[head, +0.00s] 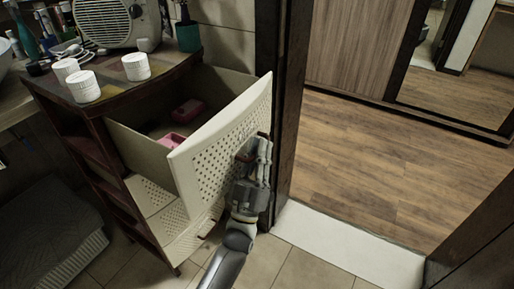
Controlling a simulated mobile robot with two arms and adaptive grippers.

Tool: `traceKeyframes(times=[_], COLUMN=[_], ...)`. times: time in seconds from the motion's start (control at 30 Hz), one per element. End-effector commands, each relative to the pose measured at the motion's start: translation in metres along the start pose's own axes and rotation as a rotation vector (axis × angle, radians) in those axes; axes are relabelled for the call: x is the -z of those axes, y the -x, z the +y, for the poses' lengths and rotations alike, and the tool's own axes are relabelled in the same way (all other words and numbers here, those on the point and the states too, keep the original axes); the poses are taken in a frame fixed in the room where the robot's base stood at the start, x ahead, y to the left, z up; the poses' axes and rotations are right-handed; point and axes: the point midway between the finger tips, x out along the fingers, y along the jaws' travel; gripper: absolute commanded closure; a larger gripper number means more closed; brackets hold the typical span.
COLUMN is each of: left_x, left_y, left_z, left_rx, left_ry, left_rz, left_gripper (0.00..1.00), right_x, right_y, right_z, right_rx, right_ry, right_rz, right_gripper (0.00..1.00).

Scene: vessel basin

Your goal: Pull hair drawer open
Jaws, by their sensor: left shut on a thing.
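The hair drawer (205,150) is pulled well out of the dark wooden cabinet (97,147), and its perforated cream front faces right. Pink items (187,111) lie inside the open drawer. My left gripper (260,140) is at the outer face of the drawer front, near its right end, and is shut on the drawer's handle, which it mostly hides. My right gripper is not in view.
White jars (136,67) and a radio (105,22) stand on the cabinet top. A dark door frame (285,100) rises close to the right of the drawer front. Open wooden floor (370,165) lies beyond a white threshold (350,250).

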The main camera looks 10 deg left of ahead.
Motion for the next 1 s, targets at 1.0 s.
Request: traceKeyframes(times=[1.0], left_x=[-0.002], left_y=[0.062], left_z=[0.000], left_rx=[0.000], left_ry=[0.000], left_rz=[-0.006], left_gripper=[0.81], right_x=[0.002], right_y=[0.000], right_z=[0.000], right_rx=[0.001], right_ry=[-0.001], right_rz=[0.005], right_gripper=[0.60])
